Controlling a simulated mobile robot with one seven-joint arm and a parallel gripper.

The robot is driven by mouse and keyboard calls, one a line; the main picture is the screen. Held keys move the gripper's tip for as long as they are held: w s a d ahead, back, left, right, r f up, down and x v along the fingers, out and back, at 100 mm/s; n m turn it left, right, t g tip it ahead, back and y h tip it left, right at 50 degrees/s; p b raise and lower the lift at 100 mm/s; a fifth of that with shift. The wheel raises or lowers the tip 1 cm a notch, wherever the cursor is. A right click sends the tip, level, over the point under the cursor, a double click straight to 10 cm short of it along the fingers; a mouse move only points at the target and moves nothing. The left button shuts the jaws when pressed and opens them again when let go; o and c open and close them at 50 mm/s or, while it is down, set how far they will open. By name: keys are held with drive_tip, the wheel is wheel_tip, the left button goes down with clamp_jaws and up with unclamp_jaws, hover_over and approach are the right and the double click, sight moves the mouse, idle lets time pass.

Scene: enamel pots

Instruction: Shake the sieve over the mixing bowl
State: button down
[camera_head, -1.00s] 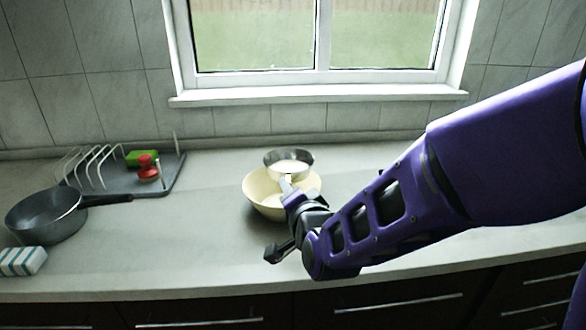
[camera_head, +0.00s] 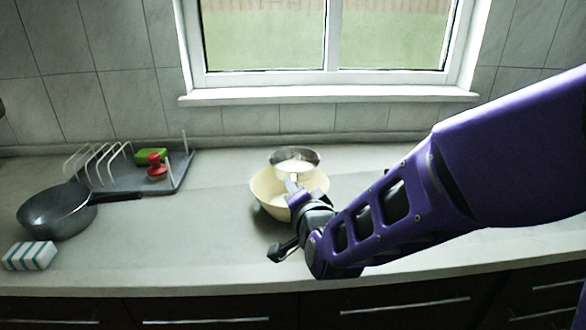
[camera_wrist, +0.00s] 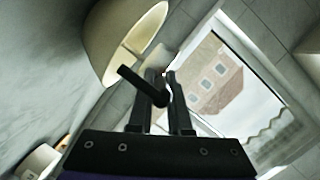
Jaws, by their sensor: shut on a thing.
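The sieve (camera_head: 295,158) has a round dark metal rim and holds pale white stuff. It is held above the cream mixing bowl (camera_head: 262,196), which stands on the counter. In the wrist view the bowl (camera_wrist: 108,42) shows at the upper left. My gripper (camera_head: 295,188) is at the near side of the bowl, shut on the sieve's handle. In the wrist view my two fingers (camera_wrist: 163,80) close around the dark handle (camera_wrist: 138,84). Some pale stuff shows inside the bowl, but my gripper and the sieve hide part of it.
The window (camera_head: 330,45) is behind. The counter between rack and bowl is clear.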

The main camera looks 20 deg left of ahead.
drive_tip(key=shift+d, duration=0.3)
drive_tip(key=a, duration=0.3)
drive_tip(key=shift+a, duration=0.3)
idle(1.6)
idle(0.4)
